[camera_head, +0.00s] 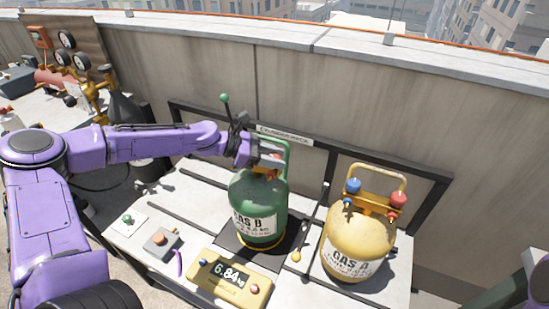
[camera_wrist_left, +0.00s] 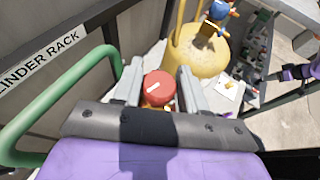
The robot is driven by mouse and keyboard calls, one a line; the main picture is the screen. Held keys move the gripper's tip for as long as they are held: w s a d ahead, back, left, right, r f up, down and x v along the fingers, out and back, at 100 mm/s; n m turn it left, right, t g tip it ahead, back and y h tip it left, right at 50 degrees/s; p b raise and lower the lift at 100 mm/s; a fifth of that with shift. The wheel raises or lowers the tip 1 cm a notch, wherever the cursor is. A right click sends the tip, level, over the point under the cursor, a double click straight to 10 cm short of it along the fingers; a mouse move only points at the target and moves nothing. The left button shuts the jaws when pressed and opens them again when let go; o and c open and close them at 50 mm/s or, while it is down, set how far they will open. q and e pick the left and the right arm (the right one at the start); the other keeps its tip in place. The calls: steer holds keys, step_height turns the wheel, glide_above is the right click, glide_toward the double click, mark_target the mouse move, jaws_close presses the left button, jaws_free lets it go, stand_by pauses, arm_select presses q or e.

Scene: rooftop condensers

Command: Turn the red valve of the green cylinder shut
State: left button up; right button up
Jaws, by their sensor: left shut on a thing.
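The red valve (camera_wrist_left: 158,87) is a round knob with a white mark on top. My left gripper (camera_wrist_left: 160,85) is shut on the red valve, one finger on each side of it. In the head view the left gripper (camera_head: 262,158) is at the top of the green cylinder and mostly hides the valve.
A yellow cylinder (camera_head: 357,240) with a blue and a red knob stands close on the right. A yellow scale display (camera_head: 229,278) reading 6.84 and a grey box with an orange button (camera_head: 160,242) are in front. A rack rail (camera_head: 315,147) and wall are behind.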

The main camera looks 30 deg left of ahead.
stand_by(0.5)
arm_select(q)
steer(key=o, duration=1)
steer(key=p+v, duration=0.6)
steer(key=v, duration=0.4)
steer(key=shift+a+p, duration=0.3)
steer(key=shift+c, duration=0.2)
